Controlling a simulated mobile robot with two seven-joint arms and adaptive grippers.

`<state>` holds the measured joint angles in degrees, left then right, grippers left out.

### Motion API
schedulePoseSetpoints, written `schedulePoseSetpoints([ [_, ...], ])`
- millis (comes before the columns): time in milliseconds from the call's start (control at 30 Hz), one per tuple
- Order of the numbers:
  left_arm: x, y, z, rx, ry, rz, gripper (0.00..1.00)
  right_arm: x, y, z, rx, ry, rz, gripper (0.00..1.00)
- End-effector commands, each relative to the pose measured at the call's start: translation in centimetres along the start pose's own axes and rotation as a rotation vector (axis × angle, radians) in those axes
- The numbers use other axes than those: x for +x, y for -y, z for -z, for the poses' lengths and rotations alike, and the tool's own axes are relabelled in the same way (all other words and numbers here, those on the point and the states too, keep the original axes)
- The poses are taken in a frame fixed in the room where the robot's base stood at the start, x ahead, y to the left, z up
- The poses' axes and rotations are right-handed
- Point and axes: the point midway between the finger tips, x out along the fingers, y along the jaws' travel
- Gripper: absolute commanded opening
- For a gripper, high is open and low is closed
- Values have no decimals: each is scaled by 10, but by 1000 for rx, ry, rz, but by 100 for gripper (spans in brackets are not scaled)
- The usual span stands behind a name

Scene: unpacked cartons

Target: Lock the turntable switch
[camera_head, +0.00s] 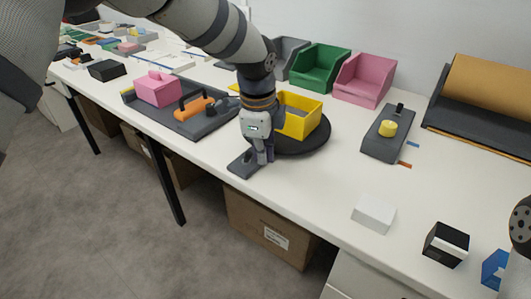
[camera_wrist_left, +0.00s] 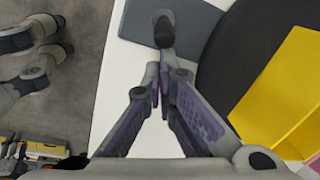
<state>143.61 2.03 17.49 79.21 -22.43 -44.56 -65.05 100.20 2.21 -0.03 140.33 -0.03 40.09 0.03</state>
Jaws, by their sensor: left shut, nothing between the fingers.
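The turntable is a black round disc (camera_head: 305,146) on the white table, with a yellow bin (camera_head: 302,119) standing on it. The switch is a flat dark grey base (camera_head: 240,166) at the table's front edge beside the disc. In the left wrist view its base (camera_wrist_left: 200,22) lies at the top, with a dark-tipped lever (camera_wrist_left: 164,30) over it. My left gripper (camera_head: 265,160) points down at the switch, shut and empty. In the left wrist view its fingertips (camera_wrist_left: 163,72) are just below the lever; contact is unclear. In the head view the gripper hides the lever.
A grey tray (camera_head: 205,130) with a pink box (camera_head: 157,89) and an orange-handled item (camera_head: 194,108) lies left. Green (camera_head: 319,69) and pink (camera_head: 364,80) bins stand behind. A grey device with a yellow knob (camera_head: 388,128) is right. Table between it and the white block (camera_head: 374,213) is mostly clear.

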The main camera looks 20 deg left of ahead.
Motion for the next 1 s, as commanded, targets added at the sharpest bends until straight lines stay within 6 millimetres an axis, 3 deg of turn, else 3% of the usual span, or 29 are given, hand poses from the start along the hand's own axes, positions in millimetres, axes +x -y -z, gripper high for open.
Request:
schedulePoseSetpoints([
  [1000, -5, 4, -8, -29, -187, -76, 0, 7, 0, -4, 0, 20, -1, 45],
])
